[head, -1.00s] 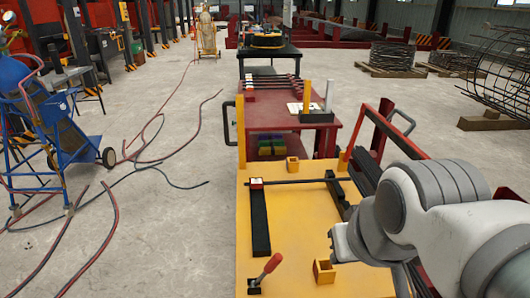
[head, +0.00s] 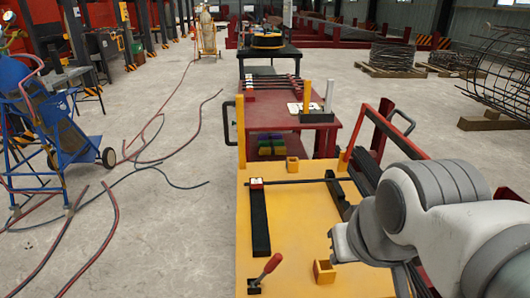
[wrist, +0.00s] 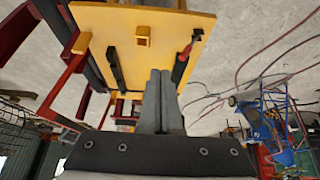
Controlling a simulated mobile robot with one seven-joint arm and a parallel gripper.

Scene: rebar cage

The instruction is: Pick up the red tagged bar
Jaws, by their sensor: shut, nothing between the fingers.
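A thin dark bar (head: 305,182) lies across the far part of the yellow table (head: 300,235). Its left end sits at a red and white piece (head: 257,184) on top of a black rail. I cannot tell whether that piece is a tag on the bar. Several thin bars (head: 273,82) lie side by side on the red cart behind, with small coloured marks at their left ends, too small to read. My gripper (head: 342,245) is above the right side of the yellow table, apart from the bars. In the wrist view my gripper (wrist: 164,75) has its fingers together and empty.
Yellow square sockets (head: 324,271) and a red-handled clamp (head: 267,268) stand on the yellow table. The red cart (head: 270,118) behind holds a tray (head: 316,117) and upright posts. A red frame (head: 385,130) rises at right. Hoses cross the floor at left.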

